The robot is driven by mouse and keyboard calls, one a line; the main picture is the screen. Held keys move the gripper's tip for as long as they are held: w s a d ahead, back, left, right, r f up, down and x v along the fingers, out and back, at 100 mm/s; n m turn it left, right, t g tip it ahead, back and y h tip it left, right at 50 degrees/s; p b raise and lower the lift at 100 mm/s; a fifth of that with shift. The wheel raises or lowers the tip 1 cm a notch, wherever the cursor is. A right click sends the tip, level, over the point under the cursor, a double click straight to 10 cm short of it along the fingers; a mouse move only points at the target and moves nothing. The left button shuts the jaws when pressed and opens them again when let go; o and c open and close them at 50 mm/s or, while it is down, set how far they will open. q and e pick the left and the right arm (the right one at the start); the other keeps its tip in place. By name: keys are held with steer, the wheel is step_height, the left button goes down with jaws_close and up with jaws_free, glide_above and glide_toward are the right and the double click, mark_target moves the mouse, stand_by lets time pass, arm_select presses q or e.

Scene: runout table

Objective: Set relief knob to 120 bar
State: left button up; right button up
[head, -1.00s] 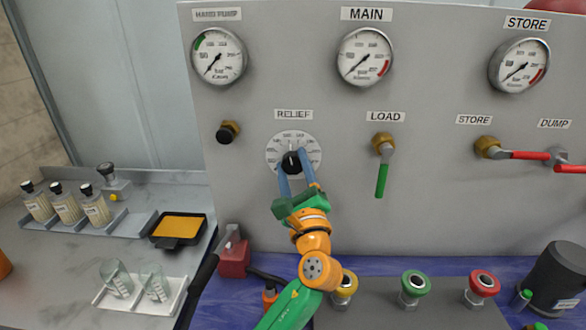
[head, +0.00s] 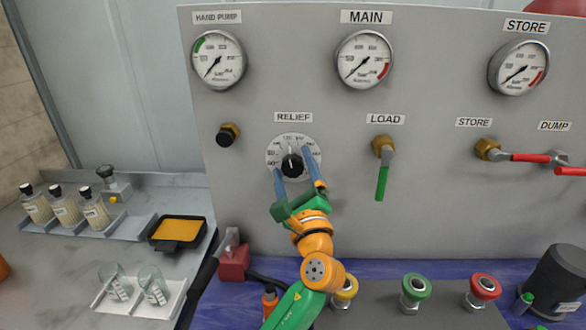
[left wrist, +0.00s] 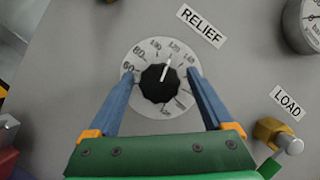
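The relief knob (head: 292,166) is black and round, set on a white dial (head: 293,142) under the RELIEF label (head: 293,117). In the left wrist view the knob (left wrist: 159,84) has a white pointer (left wrist: 167,67). It points up and slightly right, close to the 120 mark and a little toward the 100 side. My left gripper (head: 293,163) is open, with one blue finger on each side of the knob. In the left wrist view, gaps show between the knob and both fingertips (left wrist: 160,73). My right gripper is not in view.
The LOAD valve's green lever (head: 382,182) hangs to the right of the dial. A brass fitting with a black cap (head: 228,134) is to the left. Gauges (head: 364,60) line the panel above.

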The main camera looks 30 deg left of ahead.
arm_select(q)
steer(key=b+v, duration=0.2)
steer(key=v, duration=0.5)
steer(key=shift+b, duration=0.35)
